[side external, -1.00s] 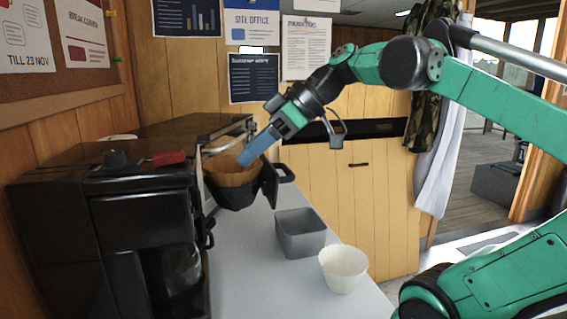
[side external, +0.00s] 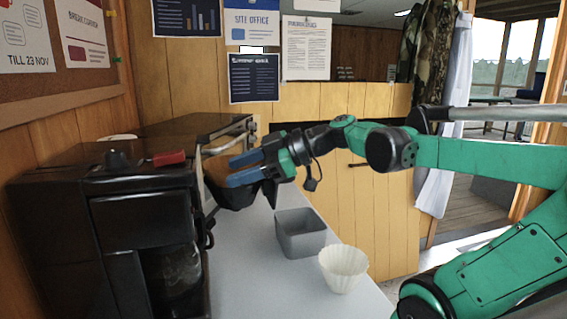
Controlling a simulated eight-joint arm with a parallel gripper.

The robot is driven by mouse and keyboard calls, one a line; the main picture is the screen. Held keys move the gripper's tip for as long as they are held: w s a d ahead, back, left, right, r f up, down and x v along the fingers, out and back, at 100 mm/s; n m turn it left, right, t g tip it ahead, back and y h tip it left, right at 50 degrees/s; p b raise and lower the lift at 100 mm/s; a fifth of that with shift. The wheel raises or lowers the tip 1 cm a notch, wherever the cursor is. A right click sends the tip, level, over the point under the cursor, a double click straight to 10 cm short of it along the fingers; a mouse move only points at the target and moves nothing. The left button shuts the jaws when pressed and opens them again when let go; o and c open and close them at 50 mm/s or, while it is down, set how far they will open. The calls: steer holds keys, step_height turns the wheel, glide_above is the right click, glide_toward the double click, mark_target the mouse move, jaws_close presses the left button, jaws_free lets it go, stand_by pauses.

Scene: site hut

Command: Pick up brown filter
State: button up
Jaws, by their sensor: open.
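My gripper (side external: 232,170) is open, its two blue fingers one above the other and pointing left at the black filter basket (side external: 236,195) of the coffee maker. The fingers overlap the basket's upper part in the side view. Whether the fingers touch the filter or the basket cannot be told.
The black coffee maker (side external: 140,215) stands at the left, with a dark oven-like appliance behind. A grey open bin (side external: 302,243) and a white fluted filter (side external: 343,270) stand on the white counter (side external: 262,285).

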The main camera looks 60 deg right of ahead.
steer(key=shift+w+a+f, duration=0.15)
steer(key=shift+w+a, duration=0.05)
steer(key=shift+w, duration=0.15)
jaws_close()
stand_by(0.3)
